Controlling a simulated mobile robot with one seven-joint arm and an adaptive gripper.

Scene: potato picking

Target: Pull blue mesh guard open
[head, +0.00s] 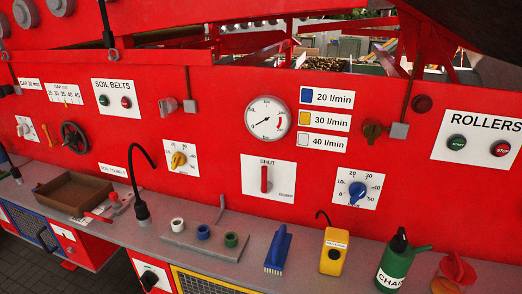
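The blue mesh guard (27,227) is at the lower left, in the red front below the grey ledge. It is seen at a steep angle and looks flush with the front. A dark blue bar like a handle (47,239) is at its right side. The guard's lower left part is cut by the picture's edge. My gripper is not in view.
A grey ledge (130,232) runs along the red panel, holding a brown tray (72,194), a blue brush (278,250), a yellow container (334,251) and a green can (396,265). A yellow-framed mesh (205,284) is at the bottom. Paved floor (30,267) shows lower left.

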